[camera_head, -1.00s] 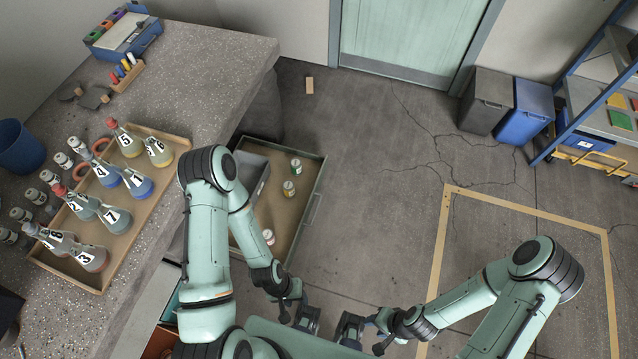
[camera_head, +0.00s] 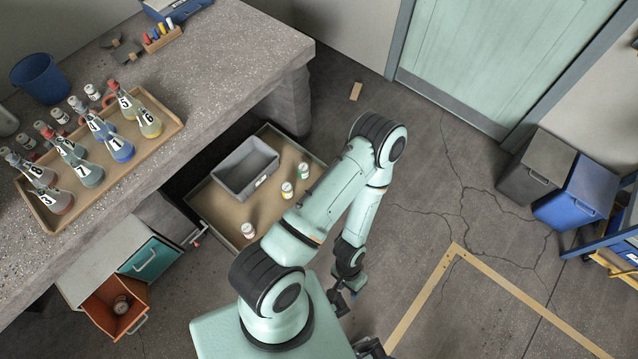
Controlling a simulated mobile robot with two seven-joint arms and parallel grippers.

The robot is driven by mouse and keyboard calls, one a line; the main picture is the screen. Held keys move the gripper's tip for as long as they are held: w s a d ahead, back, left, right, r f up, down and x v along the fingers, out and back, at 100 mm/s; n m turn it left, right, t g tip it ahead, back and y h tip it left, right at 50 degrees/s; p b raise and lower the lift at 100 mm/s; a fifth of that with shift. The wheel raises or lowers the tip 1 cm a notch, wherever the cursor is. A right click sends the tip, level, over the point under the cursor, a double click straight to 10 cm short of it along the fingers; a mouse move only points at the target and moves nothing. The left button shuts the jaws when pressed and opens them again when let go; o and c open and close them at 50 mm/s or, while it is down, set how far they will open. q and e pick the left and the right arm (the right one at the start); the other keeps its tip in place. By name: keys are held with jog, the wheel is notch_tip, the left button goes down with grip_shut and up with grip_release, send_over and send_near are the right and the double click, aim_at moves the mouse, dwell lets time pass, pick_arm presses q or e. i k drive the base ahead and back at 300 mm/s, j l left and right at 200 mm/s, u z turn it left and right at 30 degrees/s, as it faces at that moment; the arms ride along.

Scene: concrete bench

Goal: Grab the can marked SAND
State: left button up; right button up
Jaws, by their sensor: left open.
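Three small cans stand in an open floor-level drawer (camera_head: 215,212): a green-banded can (camera_head: 303,170), a yellow-banded can (camera_head: 287,189) and a red-banded can (camera_head: 248,230). Another small can (camera_head: 121,305) sits in an orange drawer at lower left. The lettering is too small to read, so I cannot tell which is marked SAND. My left gripper (camera_head: 345,298) is open and empty over the floor, right of the cans and apart from them. A dark part at the bottom edge (camera_head: 370,348) seems to be my right gripper, mostly cut off.
A grey bin (camera_head: 245,168) sits in the floor drawer behind the cans. The concrete bench (camera_head: 190,60) carries a wooden tray (camera_head: 165,135) of numbered flasks. A teal drawer (camera_head: 150,262) is beside the orange drawer (camera_head: 105,312).

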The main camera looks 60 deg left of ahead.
aim_at(286, 189)
jog(key=i+u, duration=0.3)
jog(key=u, duration=0.15)
jog(key=i+u, duration=0.3)
jog(key=u, duration=0.2)
jog(key=i+l+u, duration=0.25)
jog(key=u, duration=0.2)
jog(key=i+u, duration=0.1)
jog(key=u, duration=0.3)
jog(key=i+u, duration=0.1)
jog(key=u, duration=0.35)
jog(key=i+l+u, duration=0.1)
jog(key=u, duration=0.3)
jog(key=i+l+u, duration=0.1)
jog(key=u, duration=0.35)
jog(key=i+u, duration=0.1)
jog(key=u, duration=0.3)
jog(key=l+u, duration=0.15)
jog(key=u, duration=0.25)
jog(key=i+l+u, duration=0.1)
jog(key=u, duration=0.3)
jog(key=l+u, duration=0.1)
jog(key=u, duration=0.3)
jog(key=i+l+u, duration=0.15)
jog(key=u, duration=0.25)
jog(key=i+l+u, duration=0.1)
jog(key=l+u, duration=0.3)
